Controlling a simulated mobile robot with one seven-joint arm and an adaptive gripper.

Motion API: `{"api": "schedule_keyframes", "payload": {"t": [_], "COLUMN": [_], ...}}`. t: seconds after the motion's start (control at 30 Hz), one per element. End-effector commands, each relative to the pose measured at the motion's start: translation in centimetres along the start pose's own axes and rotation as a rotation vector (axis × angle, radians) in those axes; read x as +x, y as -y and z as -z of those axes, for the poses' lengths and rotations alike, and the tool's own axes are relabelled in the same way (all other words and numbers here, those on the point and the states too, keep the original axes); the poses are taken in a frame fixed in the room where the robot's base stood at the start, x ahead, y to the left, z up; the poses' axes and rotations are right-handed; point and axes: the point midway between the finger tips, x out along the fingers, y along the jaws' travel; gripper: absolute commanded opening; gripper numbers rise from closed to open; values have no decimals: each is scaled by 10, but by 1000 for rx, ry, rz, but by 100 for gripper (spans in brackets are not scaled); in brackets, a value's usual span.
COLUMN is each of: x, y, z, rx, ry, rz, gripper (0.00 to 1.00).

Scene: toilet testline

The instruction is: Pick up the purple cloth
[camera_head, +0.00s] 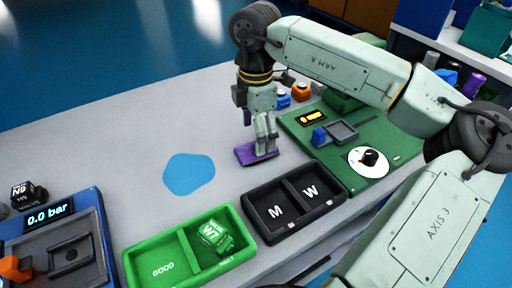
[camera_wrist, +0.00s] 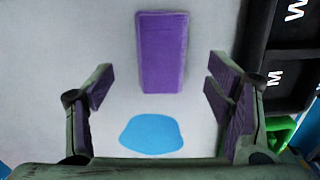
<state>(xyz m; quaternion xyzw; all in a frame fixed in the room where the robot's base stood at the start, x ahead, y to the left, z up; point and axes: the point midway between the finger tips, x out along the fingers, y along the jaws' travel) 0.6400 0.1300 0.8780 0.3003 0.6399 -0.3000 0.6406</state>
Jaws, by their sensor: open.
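The purple cloth (camera_head: 256,153) lies flat on the grey table as a folded rectangle, left of the green board in the head view. In the wrist view the purple cloth (camera_wrist: 162,52) is upper middle, with its long side running up and down. My gripper (camera_head: 266,150) points down just over the cloth in the head view. In the wrist view my gripper (camera_wrist: 160,95) is open, with its fingers apart to the left and right and nothing between them. The cloth lies ahead of the fingers, between their lines. I cannot tell the exact height of the fingertips above it.
A blue patch (camera_head: 189,174) lies on the table left of the cloth. A black two-part tray (camera_head: 293,202) marked M and W and a green tray (camera_head: 190,252) stand in front. A green board (camera_head: 350,140) with a dial is at right. The table's left back is clear.

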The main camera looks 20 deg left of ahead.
Motion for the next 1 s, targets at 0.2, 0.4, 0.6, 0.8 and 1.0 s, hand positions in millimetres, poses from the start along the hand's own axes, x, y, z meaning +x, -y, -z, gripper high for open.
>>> {"api": "schedule_keyframes", "payload": {"t": [0.2,0.4,0.6,0.8,1.0], "x": [30,39,39,39,39], "y": [2,2,2,2,2], "z": [1,1,1,1,1], "rx": [-1,0,0,-1,-1], "ry": [-3,-1,-1,-1,-1], "rz": [2,0,0,1,1], "gripper": [73,73,69,55,42]}}
